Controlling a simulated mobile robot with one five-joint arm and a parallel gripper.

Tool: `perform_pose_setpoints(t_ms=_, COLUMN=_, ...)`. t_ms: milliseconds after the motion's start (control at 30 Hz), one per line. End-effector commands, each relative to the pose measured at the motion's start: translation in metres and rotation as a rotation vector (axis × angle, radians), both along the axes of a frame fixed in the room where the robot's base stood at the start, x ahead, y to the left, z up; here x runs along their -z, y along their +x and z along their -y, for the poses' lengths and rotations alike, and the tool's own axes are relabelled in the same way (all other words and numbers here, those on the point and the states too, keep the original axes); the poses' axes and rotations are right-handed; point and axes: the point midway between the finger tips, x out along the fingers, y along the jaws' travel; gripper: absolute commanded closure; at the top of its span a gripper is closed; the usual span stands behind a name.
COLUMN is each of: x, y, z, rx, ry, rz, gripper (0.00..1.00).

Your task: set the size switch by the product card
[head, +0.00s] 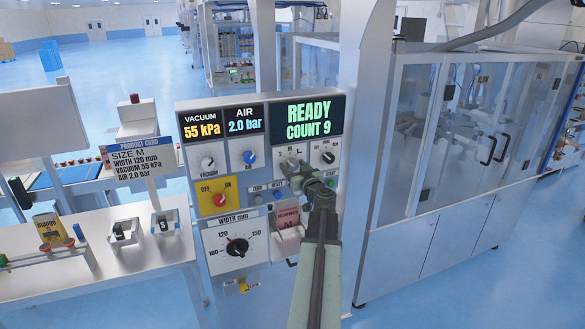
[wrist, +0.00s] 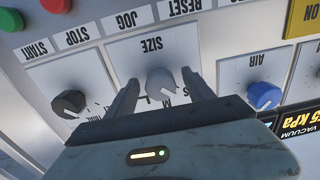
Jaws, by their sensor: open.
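The product card (head: 137,160) stands at the left on the white table and reads SIZE M, WIDTH 120 mm, VACUUM 55 kPa, AIR 2.0 bar. The size switch (wrist: 161,84) is a grey knob under the word SIZE, seen upside down in the wrist view. My gripper (wrist: 160,77) is open, with one finger on each side of the knob; contact cannot be told. In the head view my gripper (head: 300,170) covers much of the switch. Letters by the knob are partly hidden, and its pointer direction is unclear.
The air knob (wrist: 263,96) and a black knob (wrist: 69,103) flank the switch. Push buttons (wrist: 170,8) line the panel beyond it. The panel display (head: 309,119) reads READY, COUNT 9. A width dial (head: 237,247) sits lower down. A glazed cabinet (head: 425,210) stands right.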

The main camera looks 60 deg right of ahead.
Motion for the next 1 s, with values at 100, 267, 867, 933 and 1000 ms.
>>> perform_pose_setpoints(t_ms=100, x=0.000, y=0.004, z=0.003, rx=0.000, ry=0.000, rz=0.000, gripper=0.39)
perform_pose_setpoints(t_ms=267, x=0.000, y=0.004, z=0.002, rx=0.000, ry=0.000, rz=0.000, gripper=0.42)
perform_pose_setpoints(t_ms=867, x=0.000, y=0.007, z=0.000, rx=-0.005, ry=0.061, rz=0.045, gripper=1.00)
perform_pose_setpoints(t_ms=933, x=0.000, y=0.007, z=0.000, rx=-0.005, ry=0.095, rz=0.070, gripper=1.00)
perform_pose_setpoints(t_ms=1000, x=0.000, y=0.007, z=0.000, rx=-0.005, ry=0.134, rz=0.099, gripper=1.00)
